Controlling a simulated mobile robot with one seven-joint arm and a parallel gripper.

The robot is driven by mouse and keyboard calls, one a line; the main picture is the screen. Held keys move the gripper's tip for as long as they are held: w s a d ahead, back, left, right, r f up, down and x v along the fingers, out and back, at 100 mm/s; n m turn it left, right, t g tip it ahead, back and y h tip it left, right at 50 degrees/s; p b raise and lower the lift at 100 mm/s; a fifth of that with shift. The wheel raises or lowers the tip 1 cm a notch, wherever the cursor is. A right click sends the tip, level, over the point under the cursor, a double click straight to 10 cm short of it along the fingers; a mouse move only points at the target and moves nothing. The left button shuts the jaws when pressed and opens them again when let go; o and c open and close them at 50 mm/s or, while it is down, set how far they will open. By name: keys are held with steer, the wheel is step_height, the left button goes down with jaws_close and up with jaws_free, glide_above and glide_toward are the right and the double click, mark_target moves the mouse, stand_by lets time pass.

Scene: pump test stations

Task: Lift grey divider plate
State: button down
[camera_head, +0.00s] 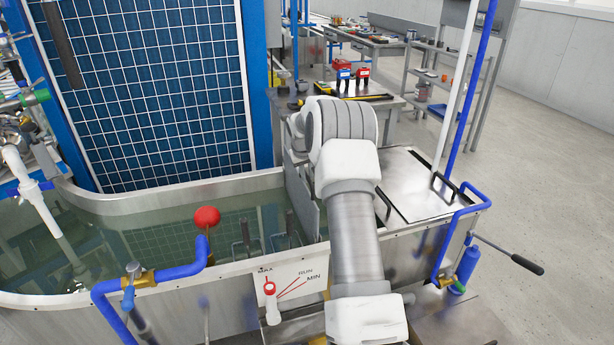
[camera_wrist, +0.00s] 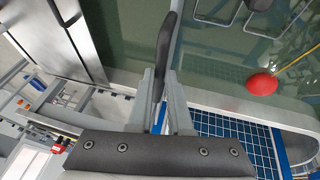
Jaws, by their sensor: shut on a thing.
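The grey divider plate (camera_head: 302,192) stands upright in the tank in the head view, beside the metal cover and partly hidden by my arm. In the wrist view a dark grip bar (camera_wrist: 165,45), seemingly the plate's handle, runs between my fingers. The plate below it is nearly edge-on and hard to make out. My gripper (camera_wrist: 164,92) is shut on this bar, one finger on each side. In the head view my gripper is hidden behind my arm. I cannot tell whether the plate's lower edge is clear of its seat.
The water tank (camera_head: 150,198) holds a red float ball (camera_head: 207,217), also in the wrist view (camera_wrist: 262,84). A blue-framed grid panel (camera_head: 145,90) rises behind. A metal cover with dark handles (camera_head: 415,190) lies to the right. Blue pipes (camera_head: 165,273) stand at the front edge.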

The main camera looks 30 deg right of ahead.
steer(key=shift+w+d+r, duration=0.15)
steer(key=shift+r, duration=0.3)
steer(key=c, duration=1)
jaws_free()
steer(key=shift+o, duration=0.8)
steer(key=shift+f, duration=0.15)
steer(key=p+v, duration=0.2)
steer(key=v, duration=1.5)
steer(key=shift+s+p, duration=0.25)
steer(key=shift+p, duration=0.1)
